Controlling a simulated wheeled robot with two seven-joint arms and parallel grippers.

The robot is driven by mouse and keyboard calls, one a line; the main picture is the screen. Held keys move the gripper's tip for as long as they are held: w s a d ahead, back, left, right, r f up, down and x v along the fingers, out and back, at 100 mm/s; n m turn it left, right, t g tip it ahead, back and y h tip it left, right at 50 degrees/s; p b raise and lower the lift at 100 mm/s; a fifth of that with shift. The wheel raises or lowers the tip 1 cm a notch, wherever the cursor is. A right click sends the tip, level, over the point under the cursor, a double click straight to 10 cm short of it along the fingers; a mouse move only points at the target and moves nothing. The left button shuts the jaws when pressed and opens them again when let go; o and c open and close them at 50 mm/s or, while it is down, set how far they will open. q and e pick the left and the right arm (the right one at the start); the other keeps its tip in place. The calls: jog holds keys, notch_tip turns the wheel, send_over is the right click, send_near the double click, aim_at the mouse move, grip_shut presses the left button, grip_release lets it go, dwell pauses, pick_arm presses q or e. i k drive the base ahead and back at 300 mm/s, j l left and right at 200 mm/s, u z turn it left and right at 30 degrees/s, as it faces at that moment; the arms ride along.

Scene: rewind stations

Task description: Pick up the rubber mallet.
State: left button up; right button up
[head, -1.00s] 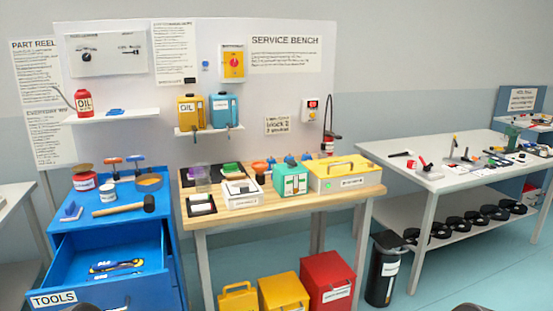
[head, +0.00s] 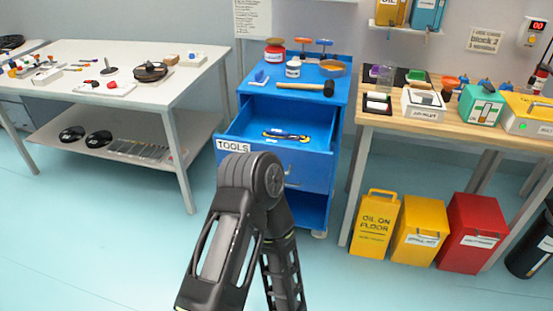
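The rubber mallet (head: 302,87) lies on top of the blue tool cabinet (head: 262,101), near its front edge. Its light wooden handle points left and its black head is at the right end. A dark arm of mine rises from the bottom centre in front of the cabinet, bent at a large joint. I cannot tell which arm it is. Neither gripper shows in the head view, and nothing touches the mallet.
A workbench (head: 450,122) is at right, a white table (head: 150,98) at left. Floor between is clear.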

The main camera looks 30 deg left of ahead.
aim_at(328, 88)
jog(key=i+l+u, duration=0.2)
jog(key=i, duration=0.45)
jog(key=i+l+u, duration=0.2)
jog(key=i+l, duration=0.2)
jog(key=i, duration=0.25)
jog(key=i+l+u, duration=0.2)
jog(key=i+l, duration=0.25)
jog(key=i, duration=0.15)
